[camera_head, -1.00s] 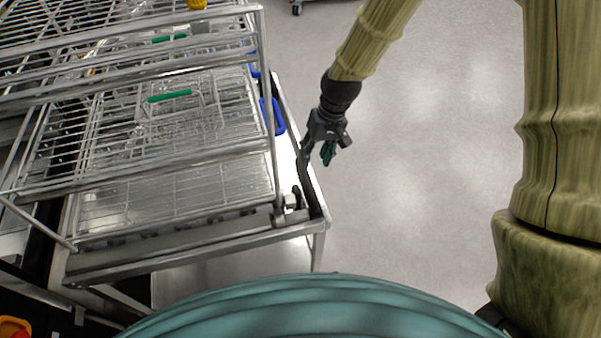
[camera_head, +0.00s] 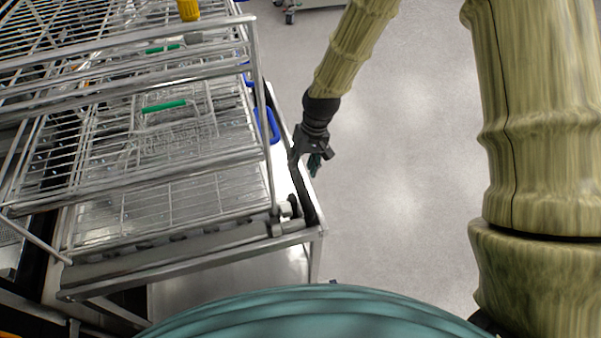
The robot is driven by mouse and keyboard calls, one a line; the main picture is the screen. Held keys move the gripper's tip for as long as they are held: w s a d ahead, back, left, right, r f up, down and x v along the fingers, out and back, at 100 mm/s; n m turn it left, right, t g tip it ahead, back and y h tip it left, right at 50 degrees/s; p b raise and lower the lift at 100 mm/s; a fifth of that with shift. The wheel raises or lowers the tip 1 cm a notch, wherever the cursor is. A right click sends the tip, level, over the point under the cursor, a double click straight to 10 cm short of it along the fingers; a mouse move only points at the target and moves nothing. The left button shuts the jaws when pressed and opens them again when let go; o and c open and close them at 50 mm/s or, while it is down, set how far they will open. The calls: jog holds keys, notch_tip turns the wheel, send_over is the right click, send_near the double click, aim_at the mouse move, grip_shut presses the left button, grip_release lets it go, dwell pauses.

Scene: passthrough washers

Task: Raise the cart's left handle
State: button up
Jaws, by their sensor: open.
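The metal cart (camera_head: 190,262) stands at the left, carrying a wire rack. A long dark bar (camera_head: 303,194) runs along its right edge and ends near the front right corner. It looks like the handle, but I cannot tell for sure. My gripper (camera_head: 305,165) is open and points down over this edge, close to the bar's far part. One finger is on the cart side and one on the floor side. I cannot tell whether it touches the bar, and nothing shows between the fingers.
Wire racks (camera_head: 165,190) fill the cart's top, with a blue handle (camera_head: 267,125), a green handle (camera_head: 164,106) and a yellow object (camera_head: 188,9). A rack post stands just left of my gripper. The grey floor (camera_head: 400,190) to the right is clear.

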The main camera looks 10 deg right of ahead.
aim_at(300, 177)
jog(key=shift+a+f+p, duration=0.2)
jog(key=shift+f, duration=0.75)
jog(key=shift+a+f+p, duration=0.2)
jog(key=shift+f, duration=0.7)
grip_shut()
